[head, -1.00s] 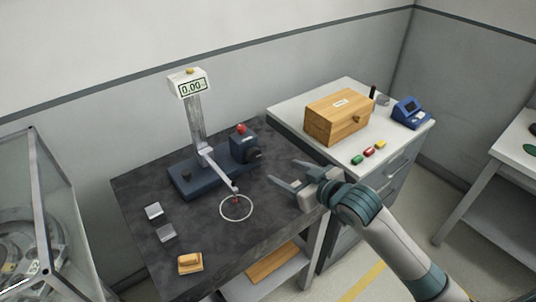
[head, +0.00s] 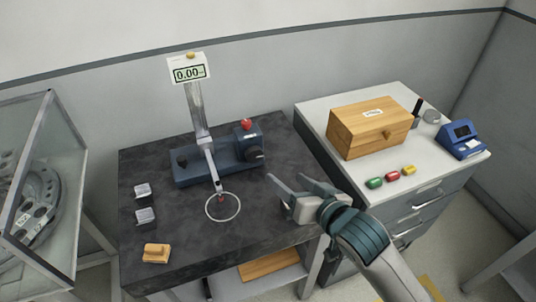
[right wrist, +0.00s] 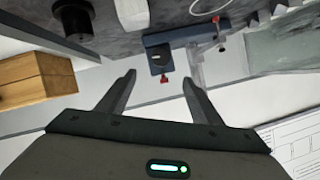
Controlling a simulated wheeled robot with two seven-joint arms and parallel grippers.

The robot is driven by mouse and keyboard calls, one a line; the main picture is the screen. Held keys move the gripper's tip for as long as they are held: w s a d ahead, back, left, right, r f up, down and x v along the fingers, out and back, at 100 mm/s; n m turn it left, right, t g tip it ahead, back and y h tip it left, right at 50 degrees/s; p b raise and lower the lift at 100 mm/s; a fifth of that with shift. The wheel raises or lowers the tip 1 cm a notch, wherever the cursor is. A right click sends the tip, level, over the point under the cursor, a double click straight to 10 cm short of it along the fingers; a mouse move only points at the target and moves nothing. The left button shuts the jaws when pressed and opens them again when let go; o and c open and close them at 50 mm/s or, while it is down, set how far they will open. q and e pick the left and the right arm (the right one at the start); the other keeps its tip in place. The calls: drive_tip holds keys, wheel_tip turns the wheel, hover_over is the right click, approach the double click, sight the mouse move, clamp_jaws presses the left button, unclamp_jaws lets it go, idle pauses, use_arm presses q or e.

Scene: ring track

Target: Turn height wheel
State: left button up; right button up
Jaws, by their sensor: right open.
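A gauge stand (head: 205,165) with a blue base stands on the dark table. Its tall post carries a display (head: 188,72) reading 0.00. A black wheel (head: 256,154) sits on the front of the block at the base's right end, with a red knob (head: 247,124) on top. A small dark knob (head: 182,161) is at the left end. My right gripper (head: 286,179) is open and empty, right of and nearer than the black wheel, apart from it. In the right wrist view its fingers (right wrist: 158,78) are spread with nothing between them. My left gripper is out of view.
A white ring (head: 223,207) is at the stand's arm tip. Small metal blocks (head: 145,215) and a tan block (head: 156,253) lie on the table's left. A wooden box (head: 372,128) and coloured pieces (head: 393,176) are on the right cabinet. A glass case (head: 45,190) stands left.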

sight(256, 156)
drive_tip(key=shift+a, duration=0.2)
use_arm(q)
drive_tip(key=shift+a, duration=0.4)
use_arm(e)
drive_tip(key=p+x, duration=0.2)
drive_tip(key=x, duration=1.3)
drive_tip(key=shift+w+a+f+p, duration=0.1)
drive_tip(key=shift+w+a+p, duration=0.1)
drive_tip(key=shift+w+p, duration=0.2)
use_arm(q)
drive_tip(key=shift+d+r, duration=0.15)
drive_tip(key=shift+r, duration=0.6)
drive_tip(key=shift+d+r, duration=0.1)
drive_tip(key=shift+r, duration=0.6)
use_arm(e)
drive_tip(key=shift+w+a+f, duration=0.3)
drive_tip(key=shift+w, duration=0.25)
drive_tip(key=shift+c, duration=0.7)
drive_tip(key=c, duration=0.9)
